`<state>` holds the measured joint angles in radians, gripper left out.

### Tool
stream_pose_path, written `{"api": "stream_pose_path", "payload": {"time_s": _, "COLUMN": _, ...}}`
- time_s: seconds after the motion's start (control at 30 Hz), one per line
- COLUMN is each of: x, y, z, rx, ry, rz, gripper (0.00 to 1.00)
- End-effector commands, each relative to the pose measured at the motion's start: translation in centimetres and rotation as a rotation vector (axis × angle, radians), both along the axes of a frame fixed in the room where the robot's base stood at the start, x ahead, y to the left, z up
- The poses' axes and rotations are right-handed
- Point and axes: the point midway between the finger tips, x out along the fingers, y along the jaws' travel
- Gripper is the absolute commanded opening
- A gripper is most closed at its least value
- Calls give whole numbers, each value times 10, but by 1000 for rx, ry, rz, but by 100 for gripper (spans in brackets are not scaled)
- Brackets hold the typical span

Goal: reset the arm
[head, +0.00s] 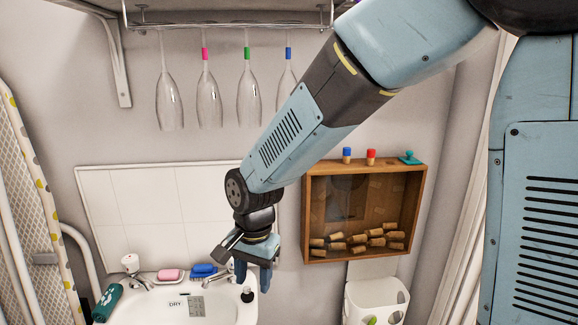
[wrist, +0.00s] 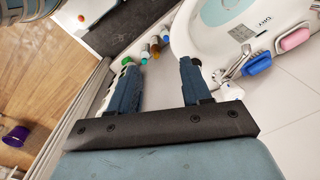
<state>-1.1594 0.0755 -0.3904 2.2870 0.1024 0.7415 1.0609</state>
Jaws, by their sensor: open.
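My gripper (head: 256,279) hangs from my blue-grey arm over the right side of the white sink (head: 190,308) in the head view. Its jaws point down. In the wrist view my gripper (wrist: 160,75) is open, with its two blue fingers apart and nothing between them. Part of the sink is hidden behind my gripper in the head view.
Glasses (head: 208,100) hang from a rack (head: 230,22) above. A wooden box (head: 312,190) with corks is on the wall at right. A purple cup (wrist: 17,136) is on the floor.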

Motion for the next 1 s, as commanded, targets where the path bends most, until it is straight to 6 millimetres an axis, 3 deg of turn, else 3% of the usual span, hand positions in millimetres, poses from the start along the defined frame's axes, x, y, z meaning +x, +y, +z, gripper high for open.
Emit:
{"api": "stream_pose_path", "payload": {"time_s": 0.17, "x": 12, "y": -30, "z": 22, "rx": 40, "ry": -19, "rz": 23, "gripper": 48}}
{"api": "stream_pose_path", "payload": {"time_s": 0.5, "x": 24, "y": -113, "z": 74, "rx": 109, "ry": -112, "rz": 105, "gripper": 48}}
{"api": "stream_pose_path", "payload": {"time_s": 0.77, "x": 17, "y": -174, "z": 108, "rx": 116, "ry": -215, "rz": 169, "gripper": 48}}
{"api": "stream_pose_path", "payload": {"time_s": 1.0, "x": -1, "y": -225, "z": 135, "rx": 79, "ry": -318, "rz": 226, "gripper": 48}}
